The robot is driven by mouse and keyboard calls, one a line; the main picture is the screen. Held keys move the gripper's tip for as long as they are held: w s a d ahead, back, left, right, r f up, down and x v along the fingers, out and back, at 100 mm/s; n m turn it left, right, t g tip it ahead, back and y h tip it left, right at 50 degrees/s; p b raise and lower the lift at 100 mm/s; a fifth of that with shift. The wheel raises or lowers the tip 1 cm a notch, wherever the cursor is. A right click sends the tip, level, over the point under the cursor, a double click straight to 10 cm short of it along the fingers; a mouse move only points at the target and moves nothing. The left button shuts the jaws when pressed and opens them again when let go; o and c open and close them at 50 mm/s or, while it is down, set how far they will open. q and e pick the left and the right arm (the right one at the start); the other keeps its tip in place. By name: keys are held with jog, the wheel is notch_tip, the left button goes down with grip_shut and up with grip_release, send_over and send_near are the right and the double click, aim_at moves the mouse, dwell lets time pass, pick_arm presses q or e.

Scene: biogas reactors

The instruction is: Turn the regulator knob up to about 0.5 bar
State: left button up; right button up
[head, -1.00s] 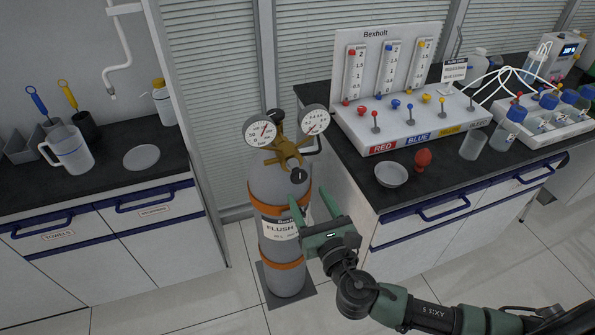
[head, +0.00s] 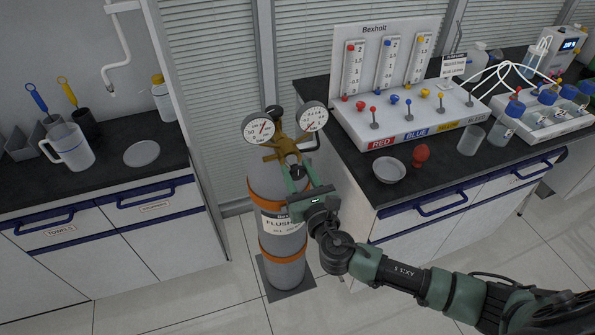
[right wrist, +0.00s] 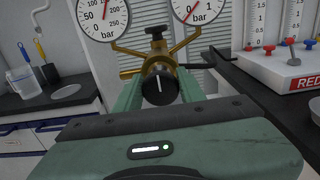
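The regulator's black knob (right wrist: 160,86) shows in the right wrist view with a white mark pointing about straight up. The brass regulator (head: 283,149) sits on top of the grey gas cylinder (head: 277,195). My left gripper is not in view.
The right bench (head: 362,185) stands close beside the cylinder, with a bowl (head: 389,169), a red bulb (head: 420,155) and a flowmeter panel (head: 388,60). The left bench (head: 100,180) holds a jug (head: 70,147). Open floor lies in front.

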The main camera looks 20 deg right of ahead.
grip_shut()
